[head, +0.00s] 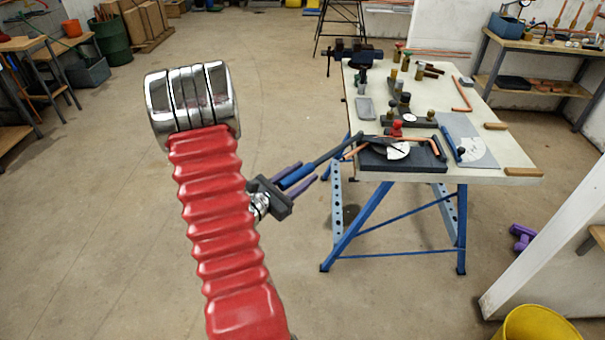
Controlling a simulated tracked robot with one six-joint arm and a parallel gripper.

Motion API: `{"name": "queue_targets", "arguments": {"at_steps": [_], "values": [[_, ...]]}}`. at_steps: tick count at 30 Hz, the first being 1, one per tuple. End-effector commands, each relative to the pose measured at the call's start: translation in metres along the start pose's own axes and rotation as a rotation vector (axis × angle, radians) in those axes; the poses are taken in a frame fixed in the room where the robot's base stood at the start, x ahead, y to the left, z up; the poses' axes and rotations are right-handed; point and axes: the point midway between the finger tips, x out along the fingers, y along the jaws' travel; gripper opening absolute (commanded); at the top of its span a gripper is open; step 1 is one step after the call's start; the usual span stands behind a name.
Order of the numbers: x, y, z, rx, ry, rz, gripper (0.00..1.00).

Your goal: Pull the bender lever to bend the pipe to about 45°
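The pipe bender sits on a dark base plate (376,163) at the front edge of the workbench, with a white marked disc (397,151) on it. A copper pipe (420,139) lies across the bender; its right end turns down towards the front, and another orange stretch shows left of the disc. The dark bender lever (335,148) reaches out left past the bench edge and ends in a blue grip (298,176). My gripper (302,174) has its purple fingers along both sides of the blue grip and appears closed on it. My red arm sleeve hides part of the wrist.
The workbench (386,90) carries a vise (355,54), several fittings, a grey sheet (475,146) and wooden blocks (523,172). Its blue legs (366,226) stand right of my gripper. A yellow bucket (536,325) is at bottom right. The floor left of the bench is clear.

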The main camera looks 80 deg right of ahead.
Motion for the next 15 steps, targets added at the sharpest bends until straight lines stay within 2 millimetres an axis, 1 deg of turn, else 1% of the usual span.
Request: {"name": "queue_targets", "arguments": {"at_steps": [1,3,11,15], "values": [[0.0005,-0.0031,-0.0005,-0.003,0.001,-0.006,0.37],[0.0009,-0.0039,-0.0005,-0.003,0.001,-0.008,0.42],[0.0011,-0.0051,-0.0005,-0.003,0.001,-0.012,0.42],[-0.004,-0.0047,-0.0008,-0.004,0.001,-0.011,0.42]]}}
